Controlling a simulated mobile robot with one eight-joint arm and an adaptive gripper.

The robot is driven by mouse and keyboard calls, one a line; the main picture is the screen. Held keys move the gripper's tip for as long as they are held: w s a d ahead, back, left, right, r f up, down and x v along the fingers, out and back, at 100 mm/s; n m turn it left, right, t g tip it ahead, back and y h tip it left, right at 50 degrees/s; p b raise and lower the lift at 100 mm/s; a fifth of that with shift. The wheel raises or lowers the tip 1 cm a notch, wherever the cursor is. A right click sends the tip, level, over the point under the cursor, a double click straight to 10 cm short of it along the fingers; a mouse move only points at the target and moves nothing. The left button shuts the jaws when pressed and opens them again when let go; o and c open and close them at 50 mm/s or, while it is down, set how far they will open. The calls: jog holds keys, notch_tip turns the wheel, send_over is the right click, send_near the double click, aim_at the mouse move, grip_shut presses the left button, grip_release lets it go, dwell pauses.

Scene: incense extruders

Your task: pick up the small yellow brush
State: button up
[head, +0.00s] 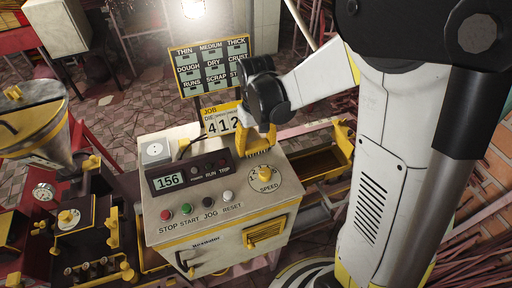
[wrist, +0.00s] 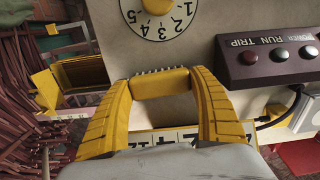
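The small yellow brush (wrist: 160,83) is a short yellow block with a row of dark bristles along its far edge. In the wrist view it lies crosswise between the two ribbed yellow fingers of my gripper (wrist: 161,82), with a fingertip against each end, so the gripper looks shut on it. In the head view my gripper (head: 257,138) reaches down over the back right of the control cabinet's top (head: 225,187). The brush's bristles show low between the fingers there. I cannot tell whether the brush rests on the top or is just above it.
The yellow SPEED dial (head: 265,174) is close in front of the brush. The display box (head: 190,173) stands to its left, and the JOB number sign (head: 222,118) is behind it. A yellow-edged trough (head: 318,163) is to the right. A machine with a hopper (head: 35,125) stands at the left.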

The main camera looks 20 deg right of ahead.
aim_at(256, 144)
jog(key=shift+r, duration=0.1)
notch_tip(256, 144, up, 4)
jog(key=shift+r+p, duration=0.1)
jog(key=shift+p, duration=0.5)
jog(key=s+d+r+p, duration=0.2)
jog(key=s+d+r, duration=0.3)
jog(key=s, duration=0.5)
jog(key=shift+s+d+r, duration=0.15)
jog(key=shift+d+r, duration=0.15)
jog(key=shift+r, duration=0.55)
jog(key=o, duration=0.5)
jog(key=c, duration=0.4)
jog(key=shift+o, duration=0.2)
jog(key=shift+f, duration=0.15)
